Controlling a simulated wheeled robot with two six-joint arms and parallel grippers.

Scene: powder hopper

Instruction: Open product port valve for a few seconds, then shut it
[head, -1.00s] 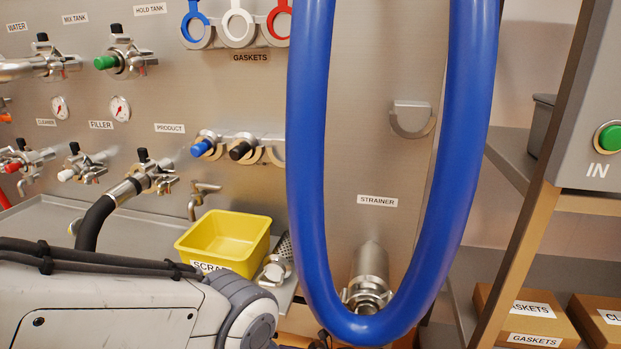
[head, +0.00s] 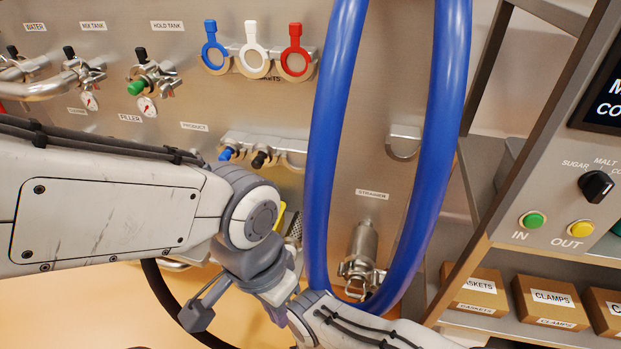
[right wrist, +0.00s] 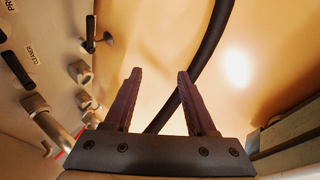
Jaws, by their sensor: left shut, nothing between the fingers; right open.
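The PRODUCT label (head: 194,126) shows on the steel panel in the head view. The valve below it is hidden behind my left arm. A black hose (head: 163,300) hangs below that arm. My left gripper (head: 277,316) is shut and empty, low in front of the panel, apart from any valve handle. My right gripper (right wrist: 155,98) is open with nothing between its fingers. Several valves, one with a black handle (right wrist: 91,35), show at the left of the right wrist view, beside the fingers. I cannot tell which one is the product valve, or its handle position.
A big blue hose loop (head: 318,150) hangs before the panel. The strainer (head: 362,250) stands behind its bottom. Blue, white and red gaskets (head: 295,55) hang above. A shelf with boxes (head: 549,300) and a control box (head: 575,195) are at right. My forearm crosses low.

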